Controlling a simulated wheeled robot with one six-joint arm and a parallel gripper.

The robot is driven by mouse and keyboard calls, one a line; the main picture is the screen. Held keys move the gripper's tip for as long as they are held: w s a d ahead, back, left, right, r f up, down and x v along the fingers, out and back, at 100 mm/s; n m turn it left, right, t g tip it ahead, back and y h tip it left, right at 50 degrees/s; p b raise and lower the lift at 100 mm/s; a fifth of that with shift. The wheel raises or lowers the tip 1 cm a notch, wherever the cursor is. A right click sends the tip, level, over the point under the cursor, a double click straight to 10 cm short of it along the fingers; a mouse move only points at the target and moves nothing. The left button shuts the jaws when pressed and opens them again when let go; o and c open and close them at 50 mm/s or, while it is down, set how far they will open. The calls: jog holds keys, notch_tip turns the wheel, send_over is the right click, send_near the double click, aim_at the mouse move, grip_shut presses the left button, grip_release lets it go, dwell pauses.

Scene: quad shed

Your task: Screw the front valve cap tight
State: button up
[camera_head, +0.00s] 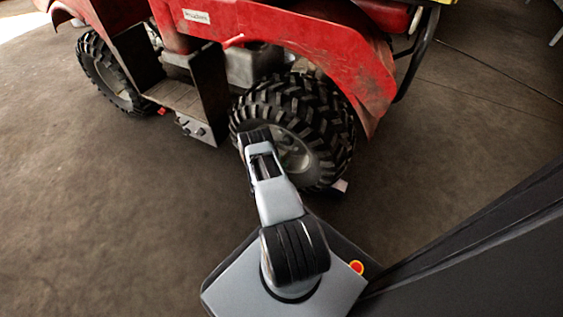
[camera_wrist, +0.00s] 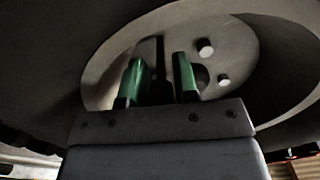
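The wheel with the chunky black tyre (camera_head: 318,112) nearest my arm stands under the red fender in the head view. In the wrist view my gripper (camera_wrist: 158,62) faces the pale rim (camera_wrist: 112,72) of a wheel. Its two green fingers are apart, with a clear gap on both sides of a thin dark upright shape (camera_wrist: 159,55) between them. That shape may be the valve stem and cap, but I cannot tell for sure. The gripper is not touching it, as far as I can see. In the head view the gripper is hidden behind my arm.
The red quad (camera_head: 275,28) fills the top of the head view, with a dark footrest (camera_head: 180,95) and another wheel (camera_head: 105,72) to the left. Bolt heads (camera_wrist: 206,47) stick out of the hub right of the fingers. The concrete floor (camera_head: 90,220) at left is clear.

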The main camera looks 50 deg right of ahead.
jog(key=o, duration=0.3)
jog(key=shift+o, duration=0.2)
jog(key=p+v, duration=0.4)
jog(key=v, duration=0.9)
jog(key=shift+a, duration=0.4)
jog(key=shift+f, duration=0.1)
